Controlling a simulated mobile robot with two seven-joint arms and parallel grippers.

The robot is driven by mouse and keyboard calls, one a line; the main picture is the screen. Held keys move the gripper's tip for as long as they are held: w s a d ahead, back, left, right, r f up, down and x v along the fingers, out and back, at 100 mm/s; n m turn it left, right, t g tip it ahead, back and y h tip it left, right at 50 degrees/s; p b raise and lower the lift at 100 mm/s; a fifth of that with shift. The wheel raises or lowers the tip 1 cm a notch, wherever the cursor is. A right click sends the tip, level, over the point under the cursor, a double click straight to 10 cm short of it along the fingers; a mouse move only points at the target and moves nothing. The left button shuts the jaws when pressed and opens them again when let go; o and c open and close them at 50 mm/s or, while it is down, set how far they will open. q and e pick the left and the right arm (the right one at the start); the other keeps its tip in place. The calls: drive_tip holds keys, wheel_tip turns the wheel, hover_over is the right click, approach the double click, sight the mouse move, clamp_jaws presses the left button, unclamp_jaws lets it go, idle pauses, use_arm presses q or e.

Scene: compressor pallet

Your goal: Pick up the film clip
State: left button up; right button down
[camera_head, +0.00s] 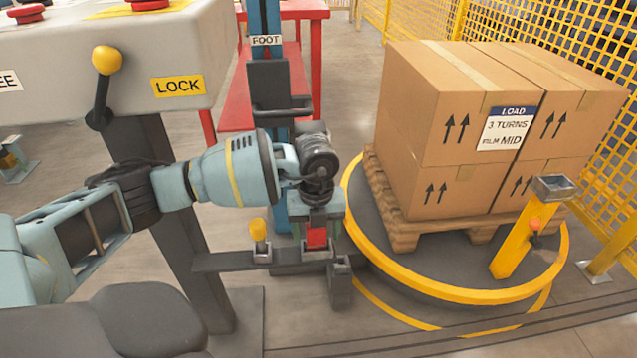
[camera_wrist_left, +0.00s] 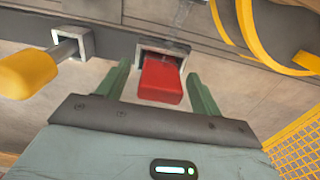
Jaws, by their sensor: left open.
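The film clip appears to be the red block (camera_head: 317,237) seated in a square grey holder on a dark rail, below my left gripper (camera_head: 316,222). In the left wrist view the red block (camera_wrist_left: 161,80) stands out of its holder (camera_wrist_left: 163,48). My left gripper (camera_wrist_left: 158,74) is open, with one green finger on each side of the red block. I see a gap at each side; the fingers are not closed on it. My right gripper is not in view.
A yellow-handled tool (camera_head: 258,235) stands in a holder just left of the red block. A turntable (camera_head: 430,288) with boxes on a wooden pallet (camera_head: 405,232) is close on the right. A yellow post (camera_head: 515,238) rises at its edge. A control box (camera_head: 120,65) with a LOCK lever is upper left.

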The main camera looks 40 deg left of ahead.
use_arm(q)
drive_tip(key=shift+f, duration=0.15)
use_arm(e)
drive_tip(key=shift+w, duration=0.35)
use_arm(q)
drive_tip(key=c, duration=1.1)
drive_tip(key=shift+o, duration=0.2)
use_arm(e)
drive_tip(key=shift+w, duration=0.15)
